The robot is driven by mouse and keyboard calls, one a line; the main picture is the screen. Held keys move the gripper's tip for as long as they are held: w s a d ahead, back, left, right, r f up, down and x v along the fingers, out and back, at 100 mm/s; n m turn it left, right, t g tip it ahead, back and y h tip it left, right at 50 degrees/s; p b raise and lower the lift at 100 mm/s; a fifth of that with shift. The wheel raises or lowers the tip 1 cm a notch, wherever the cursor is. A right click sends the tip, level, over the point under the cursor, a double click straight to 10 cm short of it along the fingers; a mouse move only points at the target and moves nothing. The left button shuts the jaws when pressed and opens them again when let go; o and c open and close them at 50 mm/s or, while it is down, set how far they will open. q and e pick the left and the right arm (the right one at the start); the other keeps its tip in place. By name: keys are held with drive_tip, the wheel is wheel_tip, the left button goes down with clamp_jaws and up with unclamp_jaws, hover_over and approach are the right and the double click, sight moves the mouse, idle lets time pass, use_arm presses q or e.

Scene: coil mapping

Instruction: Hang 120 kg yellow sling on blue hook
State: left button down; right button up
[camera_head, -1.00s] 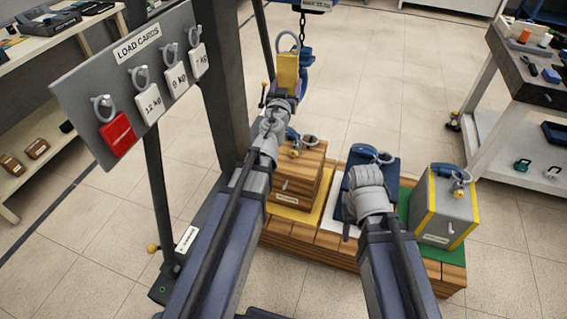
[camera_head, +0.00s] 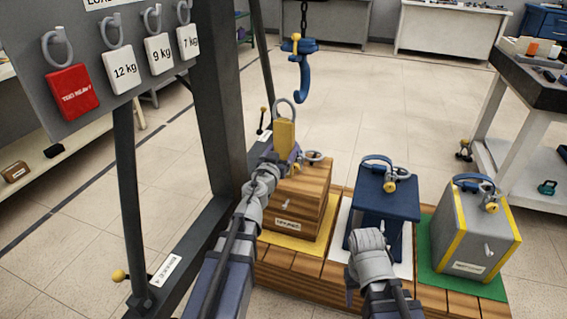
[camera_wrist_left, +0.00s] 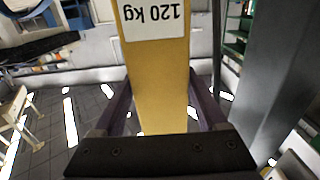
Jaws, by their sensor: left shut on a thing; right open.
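The yellow sling (camera_head: 284,138) is an upright bar with a grey ring on top. In the left wrist view, the sling (camera_wrist_left: 158,75) fills the centre and its white label reads 120 kg upside down. My left gripper (camera_head: 281,158) is shut on its lower part. The blue hook (camera_head: 303,78) hangs from a chain, above and slightly right of the ring in the head view, with the two apart. My right gripper (camera_head: 352,286) is open and low in front of the blue block; its fingers are mostly hidden by its wrist.
A wooden block (camera_head: 298,205), a blue block (camera_head: 383,205) and a grey block with yellow edges (camera_head: 475,232) stand on coloured mats on a wooden platform (camera_head: 310,268). A dark post (camera_head: 218,90) and the load cards board (camera_head: 95,35) stand at left.

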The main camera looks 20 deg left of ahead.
use_arm(q)
drive_tip(key=shift+w+f, duration=0.1)
drive_tip(key=shift+f, duration=0.1)
drive_tip(key=w, duration=0.6)
drive_tip(key=shift+w, duration=0.4)
idle(0.4)
drive_tip(key=shift+d, duration=0.1)
drive_tip(key=w+f+b, duration=0.4)
drive_tip(key=w, duration=0.7)
drive_tip(key=shift+d, duration=0.2)
idle(1.1)
drive_tip(key=shift+f, duration=0.1)
unclamp_jaws()
idle(0.3)
